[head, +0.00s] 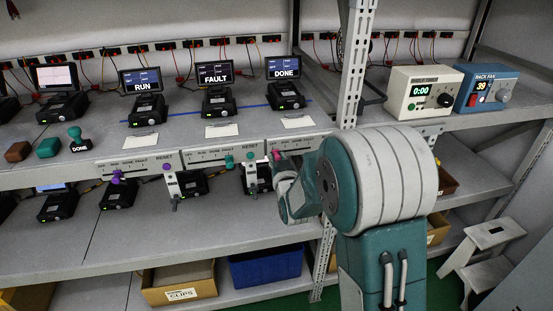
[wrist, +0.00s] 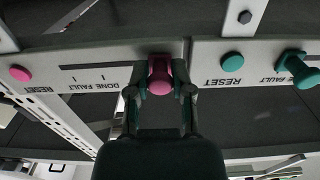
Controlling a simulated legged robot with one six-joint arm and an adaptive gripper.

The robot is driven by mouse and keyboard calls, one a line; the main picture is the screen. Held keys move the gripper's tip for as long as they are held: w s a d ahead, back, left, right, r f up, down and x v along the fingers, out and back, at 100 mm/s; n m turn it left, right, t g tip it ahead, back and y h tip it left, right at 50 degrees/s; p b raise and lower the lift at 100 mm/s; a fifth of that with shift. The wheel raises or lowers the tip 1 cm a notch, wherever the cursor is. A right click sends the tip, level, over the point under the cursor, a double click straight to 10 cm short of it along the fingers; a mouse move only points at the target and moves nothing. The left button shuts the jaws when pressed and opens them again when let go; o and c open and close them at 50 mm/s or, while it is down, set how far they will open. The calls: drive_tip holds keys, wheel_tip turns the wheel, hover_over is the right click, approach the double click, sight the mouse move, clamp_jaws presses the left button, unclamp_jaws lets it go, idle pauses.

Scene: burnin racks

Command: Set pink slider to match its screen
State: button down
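The pink slider knob (wrist: 160,78) sits on its pale panel (wrist: 95,68), at the end away from the pink RESET button (wrist: 20,73). The panel reads DONE and FAULT, upside down in the wrist view; any label behind the knob is hidden. In the head view the pink knob (head: 276,155) is at the panel's left end, partly covered by my gripper. The screen above that panel (head: 285,68) reads DONE. My gripper (wrist: 161,92) has a finger on each side of the knob, and appears closed on it.
To the left are a teal slider knob (head: 229,161) under a FAULT screen (head: 216,73) and a purple slider knob (head: 117,177) under a RUN screen (head: 143,80). A rack post (head: 352,65) stands close to my arm on the right. A teal RESET button (wrist: 232,62) is nearby.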

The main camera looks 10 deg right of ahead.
sight(296, 150)
drive_tip(key=shift+d+r, duration=0.1)
drive_tip(key=shift+d, duration=3.3)
drive_tip(key=shift+c, duration=2.4)
unclamp_jaws()
drive_tip(key=shift+a, duration=0.2)
drive_tip(key=shift+w+a, duration=0.1)
drive_tip(key=shift+a, duration=0.05)
drive_tip(key=shift+s, duration=0.2)
drive_tip(key=s, duration=1.1)
drive_tip(key=shift+s, duration=0.3)
